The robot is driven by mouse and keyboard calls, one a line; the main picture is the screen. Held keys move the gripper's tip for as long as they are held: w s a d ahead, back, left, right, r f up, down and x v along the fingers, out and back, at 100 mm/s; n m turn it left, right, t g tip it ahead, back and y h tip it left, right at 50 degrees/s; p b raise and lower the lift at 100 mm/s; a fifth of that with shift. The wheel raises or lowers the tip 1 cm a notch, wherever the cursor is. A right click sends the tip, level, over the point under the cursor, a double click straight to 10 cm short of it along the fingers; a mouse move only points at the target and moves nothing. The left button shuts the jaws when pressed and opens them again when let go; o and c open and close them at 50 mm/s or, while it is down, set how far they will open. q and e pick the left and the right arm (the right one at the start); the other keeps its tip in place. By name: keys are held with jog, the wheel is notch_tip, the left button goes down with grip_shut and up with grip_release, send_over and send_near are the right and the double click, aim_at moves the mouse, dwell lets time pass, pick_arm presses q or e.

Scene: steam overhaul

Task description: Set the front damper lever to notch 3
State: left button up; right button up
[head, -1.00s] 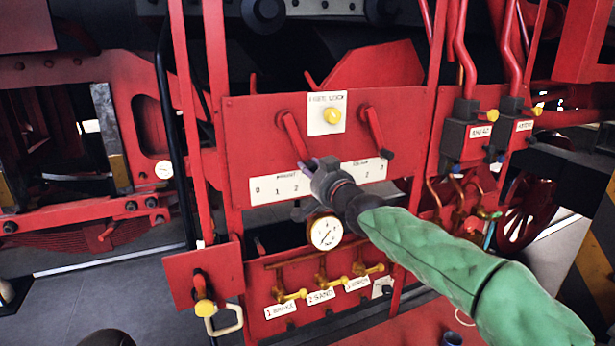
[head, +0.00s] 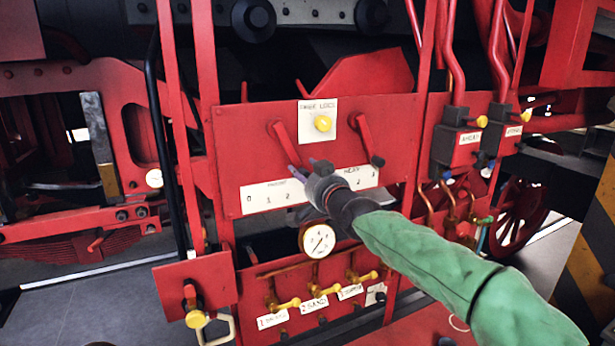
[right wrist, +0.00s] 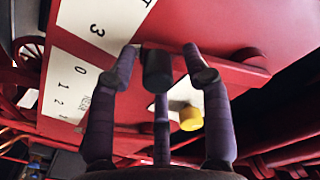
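The front damper lever (head: 283,143) is the left of two red levers on the red panel. It hangs down and tilts to the right, past the 2 on the front scale plate (head: 258,200). My right gripper (head: 318,170) is at its lower end and hides the 3 in the head view. In the right wrist view, the fingers (right wrist: 163,75) stand spread around a dark knob (right wrist: 157,72), with gaps at both sides. The knob is close to the 3 on a white plate (right wrist: 105,18). My left gripper is not in view.
The rear lever (head: 366,140) is just right of my gripper. A yellow lock button (head: 322,123) sits above, between the levers. A pressure gauge (head: 318,240) is just below my gripper, with yellow valves (head: 325,290) under it. Pipes (head: 455,80) run at the right.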

jog(key=v, duration=1.2)
jog(key=shift+w, duration=0.1)
